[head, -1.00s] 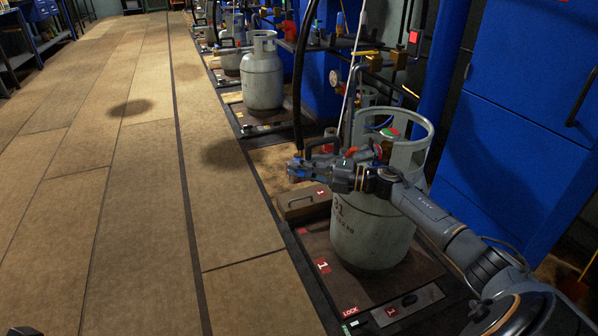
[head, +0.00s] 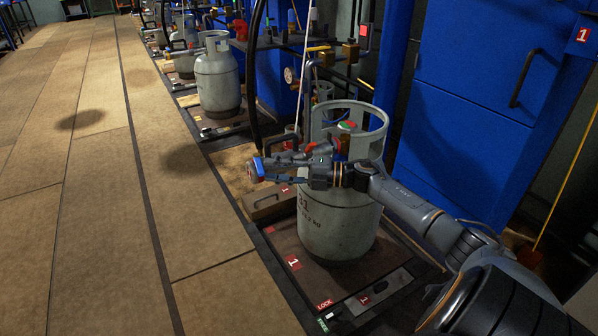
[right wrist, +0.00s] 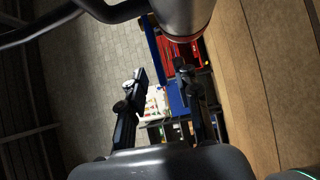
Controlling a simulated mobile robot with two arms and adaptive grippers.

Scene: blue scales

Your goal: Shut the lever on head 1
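A dark curved bar (right wrist: 112,10) and a grey round metal body (right wrist: 183,15) show beyond the fingers at the top. They may belong to head 1, but I cannot tell which part is its lever. In the head view my arm and gripper partly hide that area. My left gripper is out of view.
A black hose (head: 252,75) hangs behind my right gripper. The scale (head: 270,240) has a small LOCK panel at its front. Another grey cylinder (head: 218,80) stands farther back. A blue cabinet (head: 470,130) is at right. The tiled floor (head: 100,220) at left is clear.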

